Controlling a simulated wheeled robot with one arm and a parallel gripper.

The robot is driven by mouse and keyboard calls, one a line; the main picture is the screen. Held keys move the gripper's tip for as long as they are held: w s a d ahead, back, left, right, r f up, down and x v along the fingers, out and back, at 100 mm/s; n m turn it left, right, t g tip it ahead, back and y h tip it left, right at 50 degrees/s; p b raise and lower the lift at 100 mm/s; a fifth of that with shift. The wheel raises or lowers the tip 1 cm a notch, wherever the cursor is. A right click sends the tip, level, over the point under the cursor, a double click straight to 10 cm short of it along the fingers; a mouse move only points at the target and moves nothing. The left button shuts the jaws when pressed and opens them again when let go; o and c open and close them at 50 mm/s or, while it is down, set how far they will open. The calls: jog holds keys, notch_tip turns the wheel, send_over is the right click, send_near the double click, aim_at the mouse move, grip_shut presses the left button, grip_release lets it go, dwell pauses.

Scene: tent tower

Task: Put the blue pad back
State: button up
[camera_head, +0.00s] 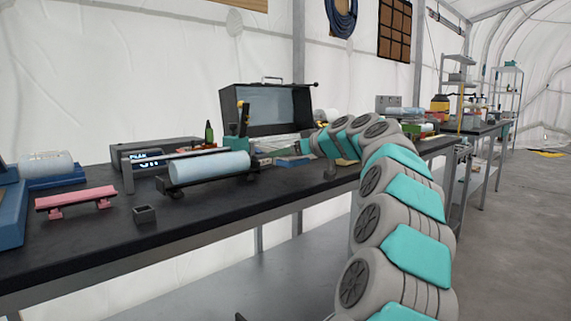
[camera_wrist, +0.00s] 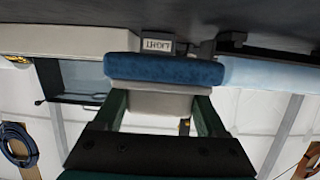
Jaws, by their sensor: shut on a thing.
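The blue pad (camera_wrist: 163,68) is a block with a dark blue face and a light grey back. In the wrist view, which is upside down, it sits at the centre between the two green fingers of my gripper (camera_wrist: 162,100). The fingers are shut on its grey part, and the blue face points toward the black bench top (camera_wrist: 260,18). I cannot tell whether it touches the bench. In the head view my gripper (camera_head: 303,147) is low over the bench, left of my arm, and the pad is too small and covered to make out clearly.
A small block with a "LIGHT" label (camera_wrist: 158,45) is close to the pad. A pale blue roll on a stand (camera_head: 210,167) lies left of my gripper. A dark open case (camera_head: 268,108) stands behind it. A pink-topped rack (camera_head: 75,198) and small dark cup (camera_head: 145,214) are further left.

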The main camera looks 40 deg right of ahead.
aim_at(286, 176)
jog(key=shift+w+f, duration=0.2)
jog(key=shift+w, duration=0.05)
jog(key=shift+f, duration=1.65)
jog(key=shift+f, duration=0.1)
jog(key=o, duration=1.4)
jog(key=shift+s+r, duration=0.15)
jog(key=shift+r, duration=0.05)
jog(key=b+v, duration=0.1)
jog(key=v, duration=1)
jog(key=shift+s+r, duration=0.15)
jog(key=shift+s, duration=0.2)
